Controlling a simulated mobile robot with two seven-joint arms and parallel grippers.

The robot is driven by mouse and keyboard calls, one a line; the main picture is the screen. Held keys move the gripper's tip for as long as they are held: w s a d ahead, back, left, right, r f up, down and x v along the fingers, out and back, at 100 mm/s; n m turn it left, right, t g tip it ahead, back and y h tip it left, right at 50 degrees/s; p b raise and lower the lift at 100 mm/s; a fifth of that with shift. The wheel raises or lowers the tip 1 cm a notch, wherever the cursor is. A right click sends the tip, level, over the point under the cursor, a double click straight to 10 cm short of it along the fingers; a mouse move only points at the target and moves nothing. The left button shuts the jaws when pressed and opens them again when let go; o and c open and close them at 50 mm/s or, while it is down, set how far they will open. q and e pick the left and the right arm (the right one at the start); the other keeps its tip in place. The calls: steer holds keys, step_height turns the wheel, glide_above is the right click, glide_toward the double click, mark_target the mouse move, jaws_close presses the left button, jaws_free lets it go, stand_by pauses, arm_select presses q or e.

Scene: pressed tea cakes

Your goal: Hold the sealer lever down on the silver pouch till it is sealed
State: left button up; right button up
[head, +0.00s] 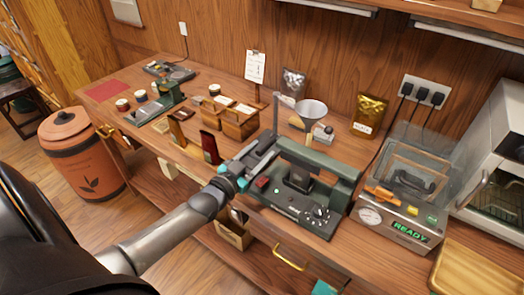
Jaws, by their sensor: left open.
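A silver pouch (293,82) stands upright at the back of the bench, near the wall. A dark green machine (330,218) with a long bar (318,160) across its back, a red button and a small green light sits mid-bench. It looks like the sealer, though I cannot be sure. I see no silver pouch in it. My left gripper (270,148), grey with teal parts, is open at the machine's left end, its fingers pointing away. Whether it touches the machine is unclear. My right gripper is not in view.
A clear-lidded machine (408,236) reading READY stands right, beside a wooden tray (470,272). A gold pouch (368,115) and a funnel (311,112) stand behind. Wooden boxes (239,125) and a red packet (210,147) are left of the gripper. A lidded bin (80,155) stands on the floor.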

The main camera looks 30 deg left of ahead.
arm_select(q)
steer(key=shift+w, duration=0.7)
jaws_close()
stand_by(1.1)
